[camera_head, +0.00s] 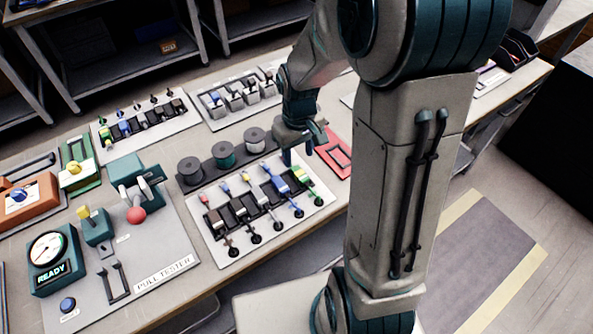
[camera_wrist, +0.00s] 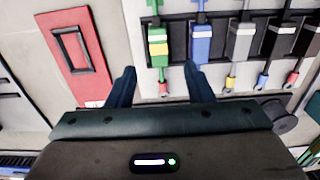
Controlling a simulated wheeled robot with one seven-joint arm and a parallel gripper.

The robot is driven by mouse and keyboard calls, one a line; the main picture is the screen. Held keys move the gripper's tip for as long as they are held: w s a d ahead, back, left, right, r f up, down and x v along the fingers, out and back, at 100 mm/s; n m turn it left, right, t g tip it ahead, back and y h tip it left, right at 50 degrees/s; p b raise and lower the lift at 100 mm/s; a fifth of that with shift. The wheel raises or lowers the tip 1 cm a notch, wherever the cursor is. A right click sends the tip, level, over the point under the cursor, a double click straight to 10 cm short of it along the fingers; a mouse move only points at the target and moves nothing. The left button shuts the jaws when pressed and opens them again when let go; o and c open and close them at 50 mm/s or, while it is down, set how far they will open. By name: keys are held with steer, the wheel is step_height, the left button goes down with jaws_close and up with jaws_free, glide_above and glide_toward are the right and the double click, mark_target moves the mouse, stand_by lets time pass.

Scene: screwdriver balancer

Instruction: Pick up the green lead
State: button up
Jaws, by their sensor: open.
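The green lead (camera_head: 300,175) is the rightmost lead in the near rack (camera_head: 322,198) in the head view. In the wrist view the green lead (camera_wrist: 158,32) has a yellow band and a small red-ended tip. My gripper (camera_head: 304,156) is above the back right end of that rack. Its jaws (camera_wrist: 159,74) are open and empty. In the wrist view the green lead lies ahead of the fingertips, sideways between them. The blue lead (camera_wrist: 202,42) is just beyond the right fingertip. I cannot tell the height of the fingertips above the lead.
A red frame (camera_head: 342,163) lies right of the rack. Dark spools (camera_head: 190,170) stand behind it. Two more racks (camera_head: 187,122) (camera_head: 212,122) are farther back. The pull tester (camera_head: 190,255) with a gauge and red knob stands left. The table's front edge is close to the rack.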

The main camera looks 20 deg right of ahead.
mark_target(299, 172)
steer(key=shift+d+f, duration=0.1)
steer(key=shift+f, duration=3.3)
steer(key=c, duration=1)
